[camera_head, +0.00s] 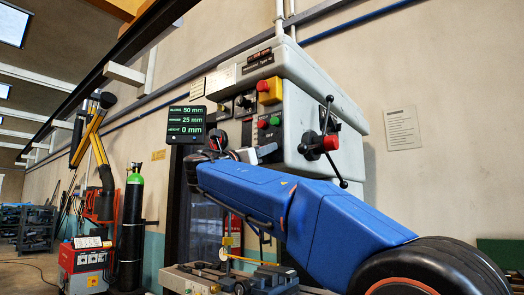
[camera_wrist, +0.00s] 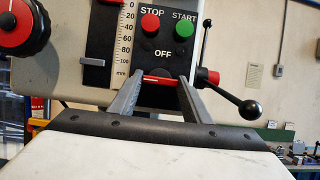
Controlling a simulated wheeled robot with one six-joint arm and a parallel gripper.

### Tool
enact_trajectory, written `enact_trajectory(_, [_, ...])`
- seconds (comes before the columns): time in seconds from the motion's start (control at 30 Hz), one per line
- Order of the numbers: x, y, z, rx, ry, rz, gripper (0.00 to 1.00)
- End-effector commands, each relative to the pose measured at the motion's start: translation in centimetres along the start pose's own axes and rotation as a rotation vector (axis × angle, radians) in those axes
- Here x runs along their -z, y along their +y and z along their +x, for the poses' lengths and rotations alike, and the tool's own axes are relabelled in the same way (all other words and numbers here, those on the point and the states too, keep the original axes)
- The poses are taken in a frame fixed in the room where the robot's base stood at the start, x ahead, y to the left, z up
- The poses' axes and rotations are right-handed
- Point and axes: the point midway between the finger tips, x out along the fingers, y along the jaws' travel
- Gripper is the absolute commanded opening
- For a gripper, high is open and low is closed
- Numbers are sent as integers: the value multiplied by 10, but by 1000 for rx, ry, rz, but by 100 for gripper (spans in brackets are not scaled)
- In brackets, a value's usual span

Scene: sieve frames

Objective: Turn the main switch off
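The main switch (camera_wrist: 162,79) is in the wrist view, on the dark panel below the OFF label. It is a dark rotary switch with a red line lying almost level. My gripper (camera_wrist: 161,76) points at it, with one finger on each side and the fingertips clearly apart. I cannot tell whether the fingertips touch the switch. In the head view my gripper (camera_head: 266,151) is at the machine's front panel, just below the red and green buttons, and the switch cannot be made out there.
The STOP button (camera_wrist: 150,22) and START button (camera_wrist: 184,29) sit just above the switch. A handwheel with a red hub and black-knobbed levers (camera_head: 322,143) is close on the right. A red dial (camera_wrist: 16,22) is at upper left. A yellow box with a red button (camera_head: 269,90) sits higher.

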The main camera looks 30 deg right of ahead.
Motion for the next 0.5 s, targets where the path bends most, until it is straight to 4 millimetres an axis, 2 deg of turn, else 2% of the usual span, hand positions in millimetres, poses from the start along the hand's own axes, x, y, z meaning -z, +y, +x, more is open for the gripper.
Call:
enact_trajectory(0.27, [0, 1, 0, 5, 0, 14, 21])
enact_trajectory(0.5, [0, 2, 0, 43, 0, 103, 21])
